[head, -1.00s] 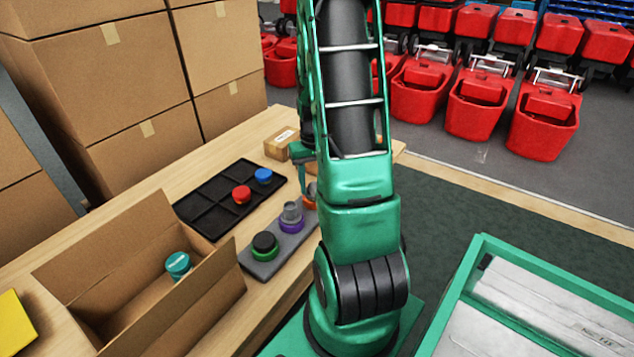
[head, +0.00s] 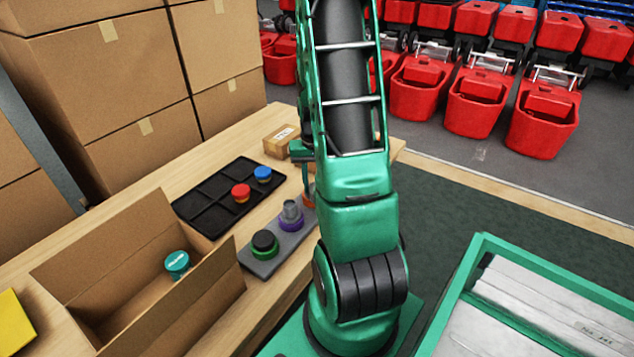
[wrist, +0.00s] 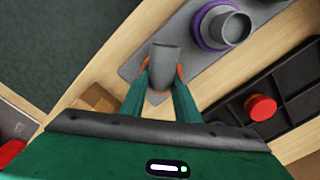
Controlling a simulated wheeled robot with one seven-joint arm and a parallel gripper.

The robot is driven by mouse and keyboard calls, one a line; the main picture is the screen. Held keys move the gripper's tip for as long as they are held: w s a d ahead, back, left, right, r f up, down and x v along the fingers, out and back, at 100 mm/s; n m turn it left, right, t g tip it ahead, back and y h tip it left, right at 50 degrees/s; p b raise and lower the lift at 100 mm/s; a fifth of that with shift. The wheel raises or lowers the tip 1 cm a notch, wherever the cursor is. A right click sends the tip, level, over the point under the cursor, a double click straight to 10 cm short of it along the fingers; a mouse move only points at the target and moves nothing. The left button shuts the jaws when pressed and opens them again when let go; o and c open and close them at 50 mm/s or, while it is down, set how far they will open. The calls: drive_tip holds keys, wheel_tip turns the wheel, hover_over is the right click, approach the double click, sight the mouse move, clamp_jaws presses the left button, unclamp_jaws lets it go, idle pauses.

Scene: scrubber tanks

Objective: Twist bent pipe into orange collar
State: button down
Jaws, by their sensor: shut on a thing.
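In the wrist view, my gripper (wrist: 160,88) is shut on the grey bent pipe (wrist: 163,62), with a green finger on each side. Parts of the orange collar (wrist: 180,72) show on both sides of the pipe, at the end of the grey base plate (wrist: 134,64). The pipe hides the collar's opening, so I cannot tell how deep the pipe sits. In the head view, a bit of the orange collar (head: 308,201) shows beside my arm, which hides most of the pipe and gripper (head: 305,180).
A purple collar (head: 291,224) holding a grey pipe and a green collar with a black cap (head: 264,242) share the plate. A black tray (head: 205,205) holds red and blue caps. An open carton (head: 130,240) and a small box (head: 281,141) stand on the table.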

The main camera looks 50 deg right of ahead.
drive_tip(key=c, duration=1.3)
unclamp_jaws()
drive_tip(key=shift+s+a+f, duration=0.15)
drive_tip(key=shift+a+f, duration=0.05)
drive_tip(key=shift+f, duration=0.1)
drive_tip(key=shift+o, duration=1.4)
drive_tip(key=shift+w+r, duration=0.2)
drive_tip(key=shift+w, duration=0.2)
drive_tip(key=o, duration=0.3)
drive_tip(key=shift+d+r, duration=0.15)
drive_tip(key=shift+r, duration=0.1)
drive_tip(key=shift+o, duration=0.4)
drive_tip(key=shift+s+r, duration=0.15)
drive_tip(key=shift+r, duration=2.95)
